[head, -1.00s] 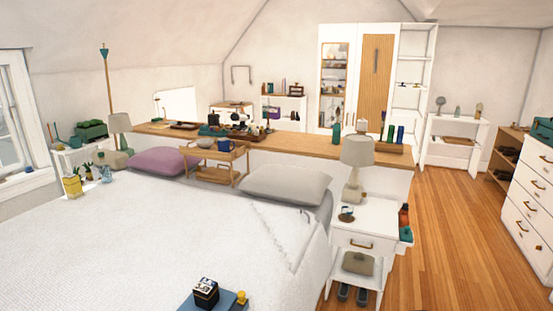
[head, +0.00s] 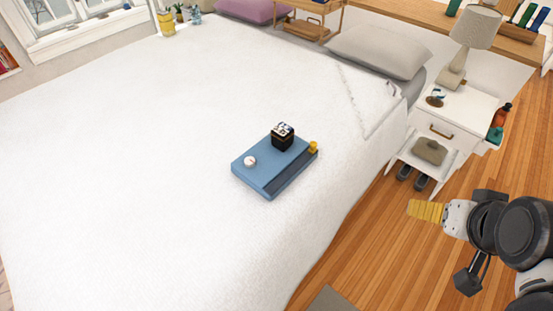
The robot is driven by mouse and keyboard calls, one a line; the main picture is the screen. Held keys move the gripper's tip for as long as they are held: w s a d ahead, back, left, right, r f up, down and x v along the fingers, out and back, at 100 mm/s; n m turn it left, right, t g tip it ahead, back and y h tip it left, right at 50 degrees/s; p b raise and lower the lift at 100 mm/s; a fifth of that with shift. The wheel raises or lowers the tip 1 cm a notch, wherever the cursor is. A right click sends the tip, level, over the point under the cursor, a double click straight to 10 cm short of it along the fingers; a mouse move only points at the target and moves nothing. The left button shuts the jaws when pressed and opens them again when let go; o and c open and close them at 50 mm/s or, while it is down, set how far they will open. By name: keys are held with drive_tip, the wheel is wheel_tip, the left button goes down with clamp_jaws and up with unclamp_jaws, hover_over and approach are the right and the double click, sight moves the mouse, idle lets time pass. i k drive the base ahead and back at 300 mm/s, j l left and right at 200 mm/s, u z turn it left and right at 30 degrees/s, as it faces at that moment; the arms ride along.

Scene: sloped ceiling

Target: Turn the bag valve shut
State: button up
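A flat blue bag (head: 262,182) lies on the white bed in the head view, near the bed's right side. A small yellow knob (head: 313,147), which looks like the valve, sits at the bag's right far corner; whether it is open or shut is too small to tell. A black box-like item (head: 282,141) and a small white ball (head: 250,162) rest on top of the bag. My gripper (head: 412,208), with yellow ribbed fingers, is at the right over the floor, pointing left, well apart from the bag. I cannot see a gap between its fingers; it appears empty.
The white bed (head: 130,150) is mostly bare around the bag. A grey pillow (head: 375,52) lies at its head. A white nightstand (head: 455,108) with a lamp (head: 465,45) stands beyond my arm.

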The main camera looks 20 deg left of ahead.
sight(250, 161)
drive_tip(key=u, duration=1.35)
